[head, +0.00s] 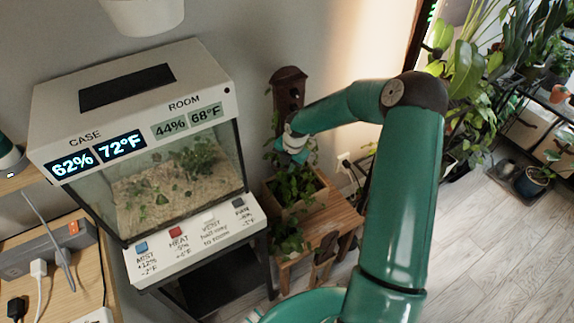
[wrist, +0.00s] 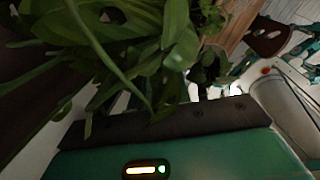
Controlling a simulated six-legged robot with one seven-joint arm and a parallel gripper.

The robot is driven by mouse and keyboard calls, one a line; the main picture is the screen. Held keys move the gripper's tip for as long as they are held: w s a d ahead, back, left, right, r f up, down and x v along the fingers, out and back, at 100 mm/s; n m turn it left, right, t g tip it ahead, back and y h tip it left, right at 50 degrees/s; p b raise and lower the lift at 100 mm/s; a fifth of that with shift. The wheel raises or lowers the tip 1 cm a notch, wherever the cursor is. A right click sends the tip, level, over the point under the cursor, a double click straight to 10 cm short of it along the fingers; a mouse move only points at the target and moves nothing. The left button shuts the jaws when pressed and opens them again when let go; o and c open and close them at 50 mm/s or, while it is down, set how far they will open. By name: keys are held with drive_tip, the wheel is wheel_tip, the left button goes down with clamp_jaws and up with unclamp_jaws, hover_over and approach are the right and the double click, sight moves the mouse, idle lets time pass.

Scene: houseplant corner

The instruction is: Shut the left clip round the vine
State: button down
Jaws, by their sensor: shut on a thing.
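A dark brown wooden post (head: 289,88) with round holes stands at the back of a wooden planter (head: 312,200). A leafy green vine (head: 294,186) grows from the planter at its foot. My gripper (head: 290,150) is at the front of the post, just above the planter, among the leaves. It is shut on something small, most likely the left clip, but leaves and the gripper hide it. I cannot tell whether the clip goes round the vine. In the wrist view, vine leaves (wrist: 150,50) fill the upper middle, right against my gripper.
A glass terrarium case (head: 180,185) with lit displays and buttons stands close on the left. The planter rests on a small wooden stand (head: 335,215). Large plants (head: 470,80) are at the right. The floor (head: 490,250) at the lower right is bare.

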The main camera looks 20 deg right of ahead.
drive_tip(key=shift+a, duration=0.25)
drive_tip(key=c, duration=1.3)
unclamp_jaws()
drive_tip(key=shift+s, duration=0.1)
drive_tip(key=shift+d, duration=0.15)
drive_tip(key=shift+r, duration=0.1)
wheel_tip(320, 180, up, 13)
drive_tip(key=s+d, duration=0.1)
drive_tip(key=s, duration=0.1)
drive_tip(key=shift+d+r, duration=0.2)
drive_tip(key=shift+d, duration=0.05)
drive_tip(key=shift+c, duration=0.4)
